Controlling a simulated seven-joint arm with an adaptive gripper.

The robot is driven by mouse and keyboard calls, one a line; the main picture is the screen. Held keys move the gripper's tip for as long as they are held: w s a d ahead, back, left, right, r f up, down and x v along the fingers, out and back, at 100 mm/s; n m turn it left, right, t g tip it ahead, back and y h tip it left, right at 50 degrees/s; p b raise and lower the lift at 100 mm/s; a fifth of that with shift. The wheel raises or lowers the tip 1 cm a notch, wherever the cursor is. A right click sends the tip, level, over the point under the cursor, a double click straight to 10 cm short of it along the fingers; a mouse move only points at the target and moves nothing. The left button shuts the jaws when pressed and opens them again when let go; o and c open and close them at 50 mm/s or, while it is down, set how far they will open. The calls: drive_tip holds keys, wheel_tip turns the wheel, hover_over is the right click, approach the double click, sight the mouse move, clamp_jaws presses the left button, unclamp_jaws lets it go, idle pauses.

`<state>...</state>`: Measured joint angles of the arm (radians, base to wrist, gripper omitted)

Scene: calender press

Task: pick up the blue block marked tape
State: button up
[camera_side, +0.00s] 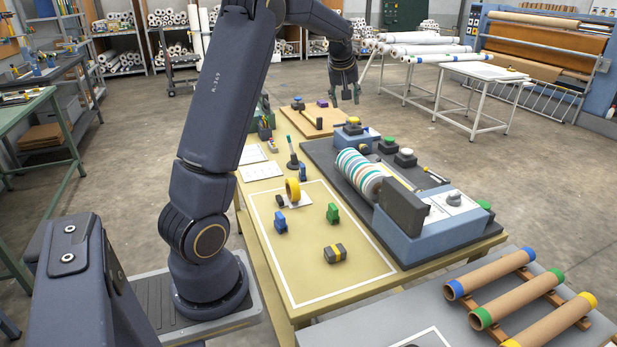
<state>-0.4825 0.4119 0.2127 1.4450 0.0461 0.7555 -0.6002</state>
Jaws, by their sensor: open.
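A small blue block (280,221) stands on the tan table (330,276), inside the white outlined rectangle, left of a green block (332,213). Any marking on it is too small to read. Another small blue item (302,173) stands farther back near the outline's far edge. My gripper (346,98) is open and appears empty. It is raised at the far end of the table, well away from the blue block.
A striped roller (358,172) and press housing (432,222) stand to the right. Cardboard tubes (497,272) lie at front right. The front of the outlined area is mostly clear.

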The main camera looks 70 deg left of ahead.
drive_tip(key=s+a+f+n+g, duration=0.15)
drive_tip(key=s+a+f, duration=0.25)
drive_tip(key=a+f, duration=0.55)
drive_tip(key=g, duration=0.2)
approach(303, 165)
drive_tip(key=shift+n, duration=0.25)
drive_tip(key=x, duration=0.4)
drive_tip(key=shift+s+a+f, duration=0.1)
drive_tip(key=shift+s+f, duration=0.1)
drive_tip(key=shift+s, duration=0.05)
drive_tip(key=x, duration=0.6)
drive_tip(key=shift+w, duration=0.15)
clamp_jaws()
